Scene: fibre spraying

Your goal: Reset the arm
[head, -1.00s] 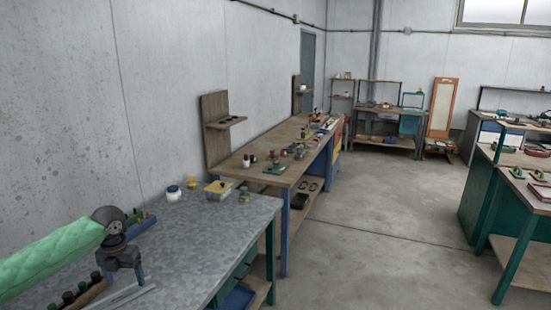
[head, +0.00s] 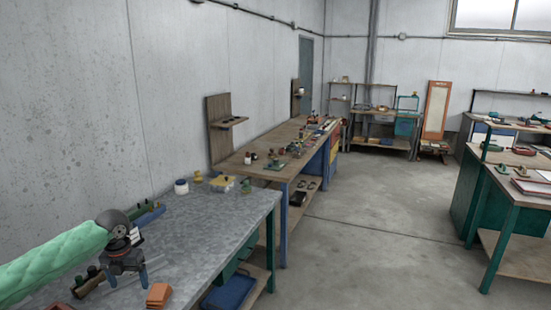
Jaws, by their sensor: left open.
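My left arm, in a quilted green sleeve, comes in from the left edge in the head view. My left gripper (head: 127,280) is at its end, over the grey metal-topped table (head: 195,238). Its two fingers point down and stand apart, with nothing seen between them. My right arm and gripper are not in view.
A white jar (head: 181,187) and a yellow box (head: 222,183) stand at the table's far end. An orange block (head: 158,295) lies right of the gripper. A wooden workbench (head: 262,174) stands beyond. The concrete floor (head: 370,230) is clear between the benches.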

